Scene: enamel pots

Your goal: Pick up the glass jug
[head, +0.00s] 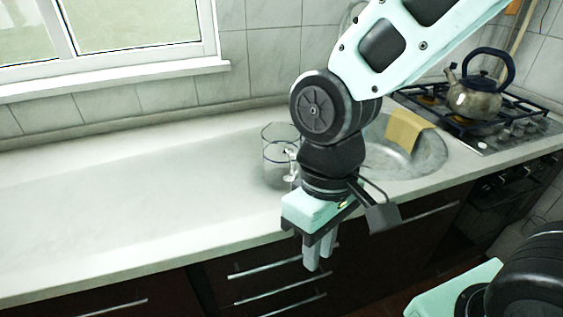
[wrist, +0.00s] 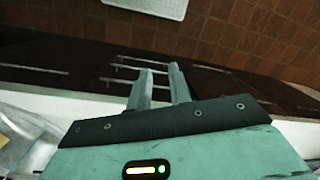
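The glass jug (head: 272,160) is clear and stands upright on the white worktop, just left of my wrist in the head view. My wrist hides part of its right side.
A sink (head: 430,152) with a yellow cloth (head: 407,128) on its rim lies right of the jug. A kettle (head: 474,98) stands on the hob at the far right. Drawers with bar handles are below the worktop edge. The worktop (head: 130,190) left of the jug is clear.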

